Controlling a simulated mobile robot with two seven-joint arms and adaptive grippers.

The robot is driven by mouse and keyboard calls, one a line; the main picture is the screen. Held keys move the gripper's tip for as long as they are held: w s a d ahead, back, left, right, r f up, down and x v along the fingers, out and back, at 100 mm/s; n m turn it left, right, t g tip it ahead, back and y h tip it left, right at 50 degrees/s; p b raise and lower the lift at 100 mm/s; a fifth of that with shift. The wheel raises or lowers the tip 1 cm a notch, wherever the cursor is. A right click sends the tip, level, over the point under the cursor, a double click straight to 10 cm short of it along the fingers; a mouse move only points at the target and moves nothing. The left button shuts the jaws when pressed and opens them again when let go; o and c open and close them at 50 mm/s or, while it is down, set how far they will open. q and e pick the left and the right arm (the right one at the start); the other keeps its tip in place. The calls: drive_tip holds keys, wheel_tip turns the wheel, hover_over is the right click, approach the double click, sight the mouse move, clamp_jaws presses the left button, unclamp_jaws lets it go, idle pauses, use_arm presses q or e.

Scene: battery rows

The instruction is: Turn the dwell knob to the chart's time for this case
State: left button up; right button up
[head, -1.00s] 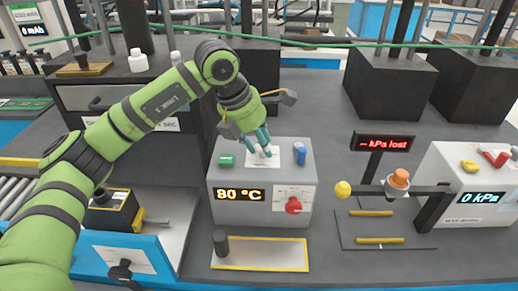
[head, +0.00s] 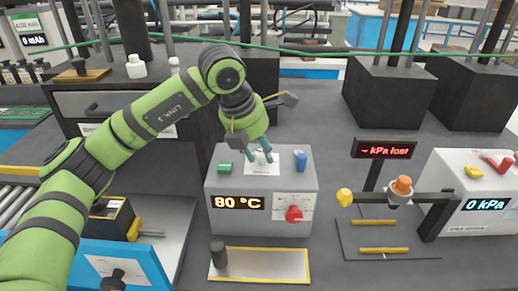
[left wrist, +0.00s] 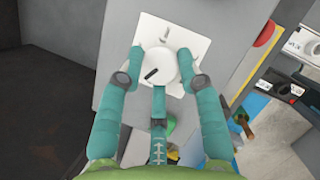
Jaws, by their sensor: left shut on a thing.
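A white round knob with a black pointer mark (left wrist: 162,73) stands on a white scale plate (left wrist: 176,32) in the left wrist view. The plate is on top of the grey box (head: 225,226) whose display reads 80 °C. My left gripper (head: 261,160) reaches down to this knob from above. In the left wrist view its teal fingers (left wrist: 162,72) are closed on opposite sides of the knob. The black mark slants from lower left to upper right. The scale's figures are too small to read. My right gripper is not in view.
On the box are a green button (head: 225,168), a blue part (head: 300,161) and a red dial (head: 293,214). A yellow-edged plate (head: 280,265) lies in front. A red "kPa lost" display (head: 385,149) and a 0 kPa unit (head: 480,170) stand at right.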

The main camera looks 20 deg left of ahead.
use_arm(q)
drive_tip(key=o, duration=1.2)
drive_tip(key=shift+w+r, duration=0.1)
drive_tip(key=shift+r, duration=0.05)
drive_tip(key=shift+c, duration=0.2)
drive_tip(key=v, duration=1.2)
